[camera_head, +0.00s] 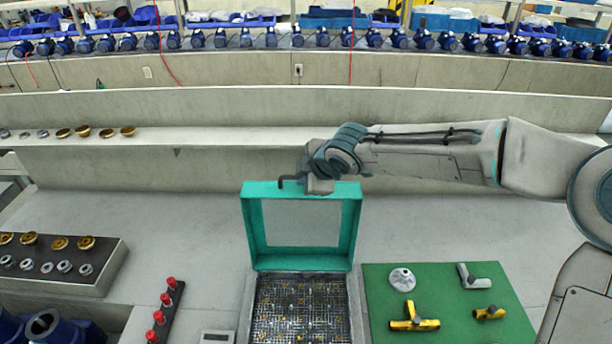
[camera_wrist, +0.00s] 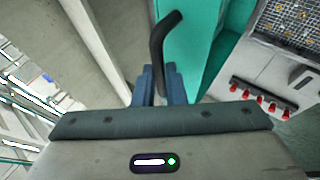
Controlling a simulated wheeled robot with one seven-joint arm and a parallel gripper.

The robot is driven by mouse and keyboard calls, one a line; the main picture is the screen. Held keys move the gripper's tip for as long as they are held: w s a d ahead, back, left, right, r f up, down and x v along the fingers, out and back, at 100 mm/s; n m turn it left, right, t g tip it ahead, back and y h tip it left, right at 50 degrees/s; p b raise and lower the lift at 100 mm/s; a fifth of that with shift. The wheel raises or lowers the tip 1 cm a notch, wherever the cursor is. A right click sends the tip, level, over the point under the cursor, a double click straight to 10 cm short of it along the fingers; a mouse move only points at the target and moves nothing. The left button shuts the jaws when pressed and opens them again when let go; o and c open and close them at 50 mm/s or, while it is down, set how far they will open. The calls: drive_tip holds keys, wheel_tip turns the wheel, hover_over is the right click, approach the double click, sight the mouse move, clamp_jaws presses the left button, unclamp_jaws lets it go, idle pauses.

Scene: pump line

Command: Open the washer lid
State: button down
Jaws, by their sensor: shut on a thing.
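The teal washer lid (camera_head: 352,225) with a clear window stands raised, about upright, at the back of the washer (camera_head: 246,310). The washer's grid interior shows below it. The black bent handle (camera_head: 290,180) sits at the lid's top edge. My gripper (camera_head: 308,182) is at that top edge. In the wrist view, the blue fingers of my gripper (camera_wrist: 159,82) are shut on the handle (camera_wrist: 160,40), beside the teal lid (camera_wrist: 190,35). The arm hides part of the lid's top edge in the head view.
A green mat (camera_head: 450,325) with yellow and grey parts lies right of the washer. Red-topped pegs (camera_head: 165,299) stand left of it. A dark tray (camera_head: 100,285) with brass and steel rings is farther left. A long ledge (camera_head: 230,137) runs behind the lid.

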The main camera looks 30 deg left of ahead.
drive_tip(key=shift+a+r, duration=0.15)
drive_tip(key=shift+r, duration=0.2)
drive_tip(key=c, duration=1.5)
unclamp_jaws()
drive_tip(key=shift+f, duration=0.15)
drive_tip(key=v, duration=1.4)
